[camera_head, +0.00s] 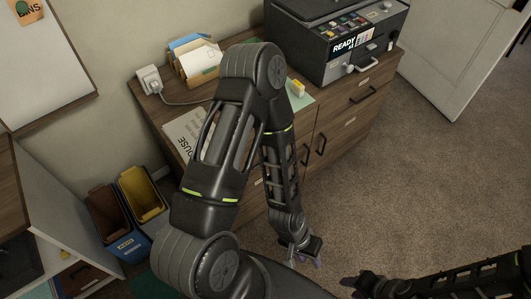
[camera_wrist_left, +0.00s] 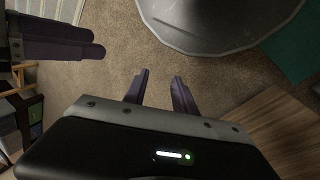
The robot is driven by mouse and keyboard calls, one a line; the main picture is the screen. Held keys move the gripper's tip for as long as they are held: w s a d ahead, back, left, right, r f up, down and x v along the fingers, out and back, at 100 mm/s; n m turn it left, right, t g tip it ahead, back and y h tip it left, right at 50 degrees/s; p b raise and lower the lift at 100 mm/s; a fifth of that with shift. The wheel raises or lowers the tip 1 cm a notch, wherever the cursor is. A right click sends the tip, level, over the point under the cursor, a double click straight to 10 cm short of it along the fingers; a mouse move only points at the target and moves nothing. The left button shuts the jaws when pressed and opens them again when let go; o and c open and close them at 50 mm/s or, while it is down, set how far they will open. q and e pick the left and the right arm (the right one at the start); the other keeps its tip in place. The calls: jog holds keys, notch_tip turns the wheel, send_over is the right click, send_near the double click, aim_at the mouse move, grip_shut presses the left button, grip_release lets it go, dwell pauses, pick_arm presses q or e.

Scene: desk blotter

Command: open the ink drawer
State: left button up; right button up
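A wooden cabinet (camera_head: 335,125) stands against the wall, with drawers and doors carrying dark handles. An upper drawer front with a dark handle (camera_head: 363,94) is at its right and looks closed. I cannot tell which front is the ink drawer; small labels are unreadable. My left gripper (camera_head: 312,258) hangs low in front of the cabinet, apart from its handles. In the left wrist view its two fingers (camera_wrist_left: 160,92) are spread with carpet between them, empty. My right gripper (camera_head: 352,285) is at the bottom of the head view, its finger gap unclear.
A dark printer (camera_head: 335,40) marked READY sits on the cabinet top. A white box (camera_head: 150,79) with a cable, a paper holder (camera_head: 197,62) and a yellow item (camera_head: 298,88) are there too. Bins (camera_head: 143,193) stand at left. Carpet (camera_head: 425,180) to the right is clear.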

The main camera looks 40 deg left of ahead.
pick_arm(q)
jog(key=shift+d, duration=0.1)
jog(key=w+a+m+y+b, duration=0.2)
jog(key=w+a+m+b, duration=0.2)
jog(key=w+a+b, duration=0.9)
jog(key=w+a+r+y, duration=0.2)
jog(key=a+r, duration=0.3)
jog(key=a, duration=0.3)
jog(key=w+a+r+m+y+b, duration=0.1)
jog(key=w+a+r+y, duration=0.1)
jog(key=a+r, duration=0.3)
jog(key=w+a, duration=0.1)
jog(key=a, duration=0.1)
jog(key=shift+a, duration=0.35)
jog(key=shift+w+a+f+b, duration=0.1)
jog(key=shift+a+f+b, duration=0.15)
jog(key=shift+f, duration=1.05)
jog(key=shift+w+a+f+b, duration=0.1)
jog(key=shift+a+f+b, duration=0.1)
jog(key=shift+f, duration=1.05)
jog(key=shift+w+a+f+b, duration=0.1)
jog(key=shift+a+f+b, duration=0.15)
jog(key=shift+f, duration=1.05)
